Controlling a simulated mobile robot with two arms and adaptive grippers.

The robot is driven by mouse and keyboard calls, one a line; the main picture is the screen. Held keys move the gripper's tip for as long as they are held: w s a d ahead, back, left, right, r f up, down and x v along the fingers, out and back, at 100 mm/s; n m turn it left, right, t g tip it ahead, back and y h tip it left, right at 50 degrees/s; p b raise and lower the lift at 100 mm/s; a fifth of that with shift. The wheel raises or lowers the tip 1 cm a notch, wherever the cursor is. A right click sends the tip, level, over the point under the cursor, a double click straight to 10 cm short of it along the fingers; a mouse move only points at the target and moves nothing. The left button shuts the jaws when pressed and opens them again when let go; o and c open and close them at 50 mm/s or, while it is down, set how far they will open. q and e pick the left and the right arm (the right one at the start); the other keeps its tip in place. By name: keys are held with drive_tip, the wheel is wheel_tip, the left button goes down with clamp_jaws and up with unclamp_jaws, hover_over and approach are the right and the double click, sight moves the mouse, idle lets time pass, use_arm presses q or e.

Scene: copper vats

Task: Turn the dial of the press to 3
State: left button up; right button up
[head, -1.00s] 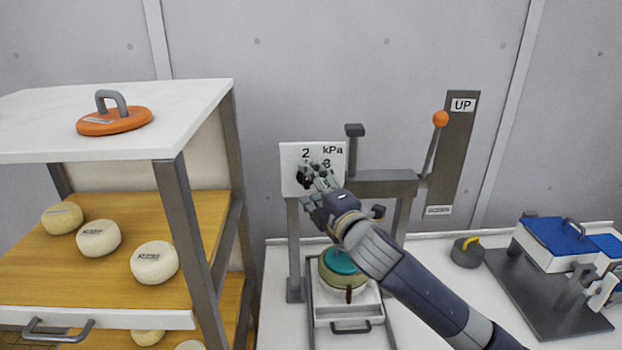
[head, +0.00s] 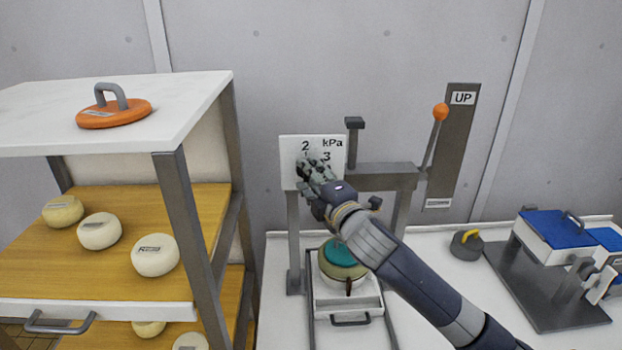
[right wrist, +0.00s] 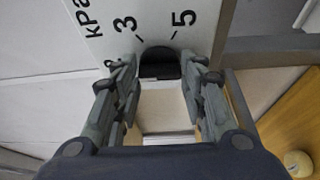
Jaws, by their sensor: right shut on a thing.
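The press has a white dial plate (head: 289,150) marked in kPa, with 2 and 3 showing in the head view. My right gripper (head: 308,169) is at the plate and covers the dial there. In the right wrist view the black dial (right wrist: 160,63) sits between the two fingers of my right gripper (right wrist: 157,78), which is shut on it. The marks 3 and 5 stand beyond the dial in that view. I cannot tell which number the dial points to. My left gripper is not in view.
An orange-knobbed lever (head: 439,113) stands near the UP label. A teal-topped mould (head: 339,254) sits under the press. A shelf (head: 198,98) with pale cheeses is at the left. A dark weight (head: 466,244) and blue-lidded box (head: 555,230) are at the right.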

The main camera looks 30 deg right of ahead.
drive_tip(key=m+b, duration=0.2)
drive_tip(key=f+m+t+h+b, duration=0.1)
drive_tip(key=m+b, duration=0.1)
drive_tip(key=m+h+b, duration=0.1)
drive_tip(key=m+b, duration=0.1)
drive_tip(key=m, duration=0.1)
drive_tip(key=m+t+h+b, duration=0.1)
drive_tip(key=m+b, duration=0.1)
drive_tip(key=m, duration=0.1)
drive_tip(key=shift+w+a+b, duration=0.1)
drive_tip(key=shift+a+b, duration=0.05)
drive_tip(key=shift+b, duration=0.2)
drive_tip(key=shift+m+t+h+b, duration=0.3)
drive_tip(key=shift+m+h+b, duration=0.35)
drive_tip(key=shift+m, duration=0.95)
drive_tip(key=o, duration=1.1)
drive_tip(key=shift+r, duration=0.1)
drive_tip(key=shift+c, duration=0.2)
